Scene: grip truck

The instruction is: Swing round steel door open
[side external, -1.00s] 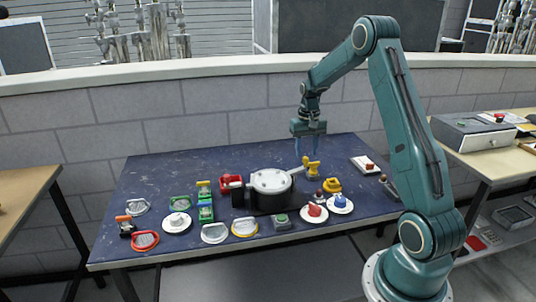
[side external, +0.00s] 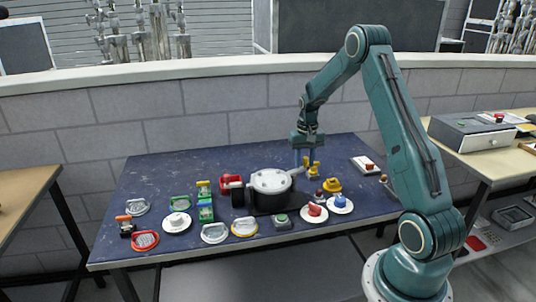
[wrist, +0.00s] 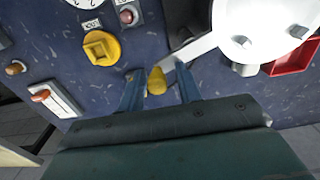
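The round steel door (side external: 270,181) is a pale metal disc on top of a short black drum (side external: 272,200) on the blue table. It also shows at the upper right of the wrist view (wrist: 262,22). A grey lever (wrist: 195,47) runs from it toward a yellow knob (wrist: 157,80). My gripper (side external: 304,166) is low over the table, just right of the door. In the wrist view my gripper (wrist: 159,88) is open, with its blue fingers on either side of the yellow knob and visible gaps. Whether the fingertips reach the knob's height is unclear.
A yellow square-centred knob (wrist: 102,47) and a red push button (wrist: 128,16) lie near the lever. A red box (side external: 231,181) stands left of the drum. Several handles, buttons and dials crowd the table's front; its back is clear.

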